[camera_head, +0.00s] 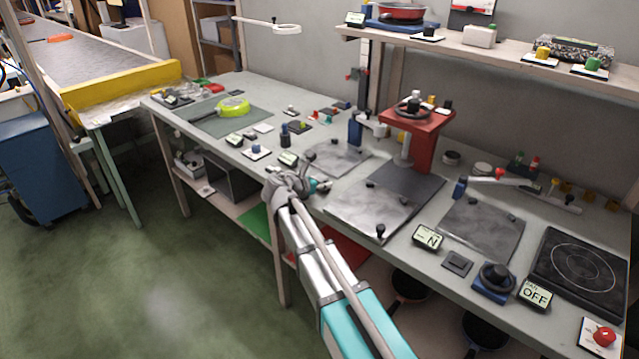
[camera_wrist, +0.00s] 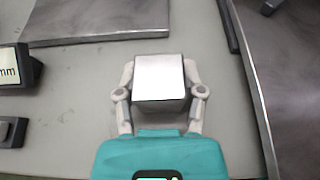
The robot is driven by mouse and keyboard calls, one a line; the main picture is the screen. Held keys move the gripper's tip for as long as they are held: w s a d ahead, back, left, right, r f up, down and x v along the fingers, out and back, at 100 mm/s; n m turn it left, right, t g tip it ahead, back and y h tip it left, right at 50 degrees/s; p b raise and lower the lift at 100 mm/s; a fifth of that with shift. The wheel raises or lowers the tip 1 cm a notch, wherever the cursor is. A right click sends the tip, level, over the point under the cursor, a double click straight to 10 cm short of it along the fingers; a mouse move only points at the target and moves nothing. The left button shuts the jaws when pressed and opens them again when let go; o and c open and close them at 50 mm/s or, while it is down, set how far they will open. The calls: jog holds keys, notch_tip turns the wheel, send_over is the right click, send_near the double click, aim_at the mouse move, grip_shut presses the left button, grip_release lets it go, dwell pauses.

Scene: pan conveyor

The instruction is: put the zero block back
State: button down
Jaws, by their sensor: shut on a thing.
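The zero block (camera_wrist: 160,80) is a bright silver block with a square top in the middle of the wrist view. My gripper (camera_wrist: 160,92) is shut on it, with one finger at its left side and one at its right. The grey tabletop shows around the block; I cannot tell whether the block touches it. The block is too small or hidden to make out there.
In the wrist view a metal plate (camera_wrist: 95,18) lies beyond the block and another plate (camera_wrist: 292,75) at the right. A display reading mm (camera_wrist: 14,68) stands at the left. In the head view a red press (camera_head: 425,130) stands behind the plates.

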jog(key=shift+c, duration=1)
grip_release()
jog(key=shift+r, duration=0.2)
jog(key=p+v, duration=0.4)
jog(key=v, duration=0.8)
jog(key=shift+p, duration=0.4)
jog(key=shift+f, duration=0.2)
